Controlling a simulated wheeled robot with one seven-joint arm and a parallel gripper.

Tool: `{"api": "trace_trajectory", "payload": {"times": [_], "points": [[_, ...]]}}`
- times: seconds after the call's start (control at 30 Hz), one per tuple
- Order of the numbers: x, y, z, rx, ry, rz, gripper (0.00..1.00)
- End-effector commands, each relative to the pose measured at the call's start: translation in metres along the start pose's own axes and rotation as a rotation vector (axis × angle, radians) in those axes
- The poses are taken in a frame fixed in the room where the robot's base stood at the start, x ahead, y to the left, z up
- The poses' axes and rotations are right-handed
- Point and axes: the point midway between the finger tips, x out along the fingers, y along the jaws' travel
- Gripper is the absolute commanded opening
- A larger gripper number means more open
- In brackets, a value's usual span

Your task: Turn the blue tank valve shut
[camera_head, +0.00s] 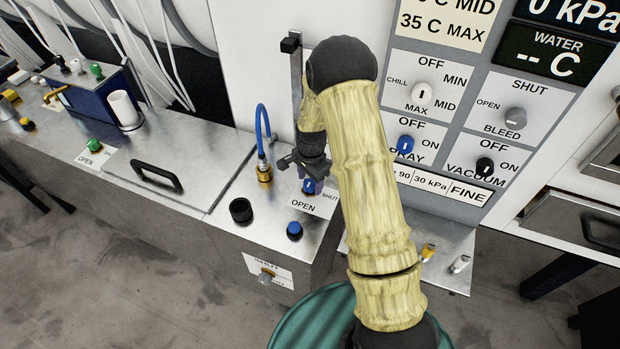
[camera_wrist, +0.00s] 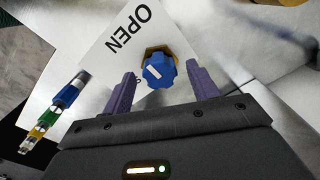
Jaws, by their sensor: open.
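The blue tank valve is a small blue knob (camera_head: 310,186) on the steel counter, beside a label reading OPEN and SHUT. In the wrist view the same knob (camera_wrist: 160,71) has a brass-coloured collar and a white pointer mark. Its OPEN label (camera_wrist: 116,37) is beside it, and most of the SHUT word is hidden. I cannot tell for certain which word the mark points to. My gripper (camera_wrist: 163,88) is open, with one purple finger on each side of the knob's near edge, apart from it. In the head view my gripper (camera_head: 304,180) is just above the valve, partly covering it.
A blue hose on a brass fitting (camera_head: 264,172) stands close left of my gripper. A black cap (camera_head: 241,210) and another blue knob (camera_head: 294,230) are on the counter in front. The control panel (camera_head: 440,60) rises behind my arm. A teal drum (camera_head: 312,318) is below the counter.

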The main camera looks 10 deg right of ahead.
Motion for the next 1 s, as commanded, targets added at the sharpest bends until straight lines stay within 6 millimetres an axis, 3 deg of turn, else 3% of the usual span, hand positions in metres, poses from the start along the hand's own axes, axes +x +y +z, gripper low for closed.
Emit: {"api": "trace_trajectory", "payload": {"times": [0.27, 0.5, 0.53, 1.0], "points": [[0.0024, -0.0001, 0.0, 0.0, 0.0, 0.0, 0.59], [0.0022, -0.0002, 0.0001, 0.0, 0.0, 0.0, 0.16], [0.0022, -0.0002, 0.0001, 0.0, 0.0, -0.001, 0.14], [0.0022, -0.0007, -0.0001, -0.077, -0.002, -0.002, 0.14]]}}
